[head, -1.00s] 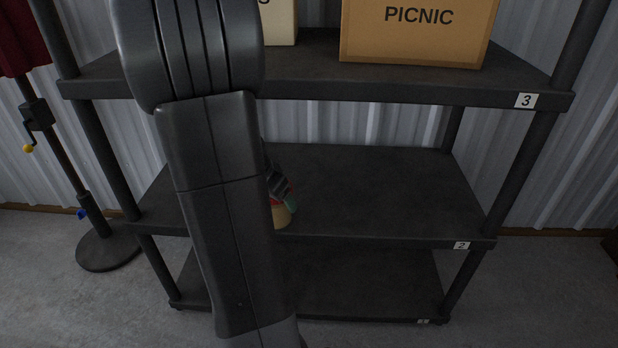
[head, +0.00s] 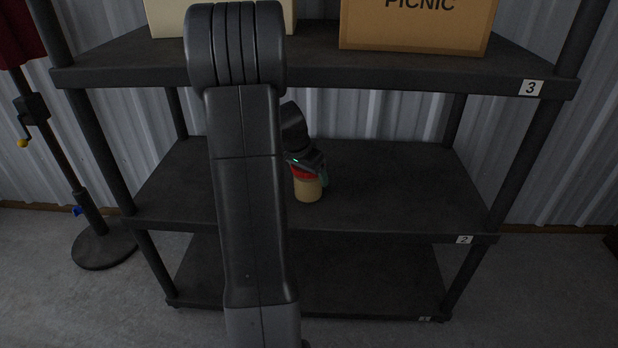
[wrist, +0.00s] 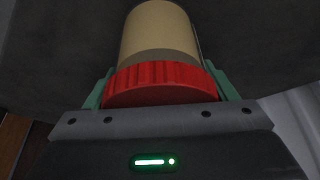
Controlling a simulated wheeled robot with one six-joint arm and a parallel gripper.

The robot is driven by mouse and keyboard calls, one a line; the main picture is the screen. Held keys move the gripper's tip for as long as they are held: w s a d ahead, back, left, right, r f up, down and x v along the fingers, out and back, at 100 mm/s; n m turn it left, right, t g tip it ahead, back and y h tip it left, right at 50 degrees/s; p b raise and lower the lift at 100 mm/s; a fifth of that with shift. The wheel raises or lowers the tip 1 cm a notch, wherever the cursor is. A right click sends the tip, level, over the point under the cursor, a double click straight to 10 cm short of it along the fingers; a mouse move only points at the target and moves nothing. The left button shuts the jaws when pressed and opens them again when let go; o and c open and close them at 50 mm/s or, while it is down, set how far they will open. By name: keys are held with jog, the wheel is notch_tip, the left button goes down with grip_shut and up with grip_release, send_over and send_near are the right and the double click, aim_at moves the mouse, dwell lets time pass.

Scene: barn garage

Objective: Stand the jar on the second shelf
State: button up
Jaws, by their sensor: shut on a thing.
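The jar (head: 308,189) has a tan body and a red lid. It also shows in the wrist view (wrist: 159,32), with its red lid (wrist: 160,83) between the green fingers. My gripper (head: 309,174) is shut on the jar at its lid, from above. The jar looks upright over the middle of the second shelf (head: 400,190), the board tagged 2. I cannot tell whether its base touches the board. My arm hides part of the shelf's left side.
The third shelf (head: 420,73) above holds a cardboard box (head: 418,28) marked PICNIC and a cream box (head: 165,18). The second shelf is bare right of the jar. The bottom shelf (head: 370,280) looks empty. A stand (head: 100,245) is on the floor at left.

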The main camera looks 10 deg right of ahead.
jog(key=shift+f, duration=0.2)
jog(key=o, duration=1.1)
jog(key=shift+r, duration=0.1)
jog(key=shift+r, duration=0.2)
jog(key=p+v, duration=0.2)
jog(key=v, duration=0.3)
jog(key=shift+r+p, duration=0.2)
jog(key=shift+p, duration=0.1)
jog(key=s+a, duration=0.2)
jog(key=a, duration=0.1)
jog(key=s+a, duration=0.3)
jog(key=s+a+p, duration=0.1)
jog(key=s+a, duration=0.1)
jog(key=a, duration=0.1)
jog(key=shift+s+a+f, duration=0.15)
jog(key=shift+s+f, duration=0.15)
jog(key=shift+s, duration=0.1)
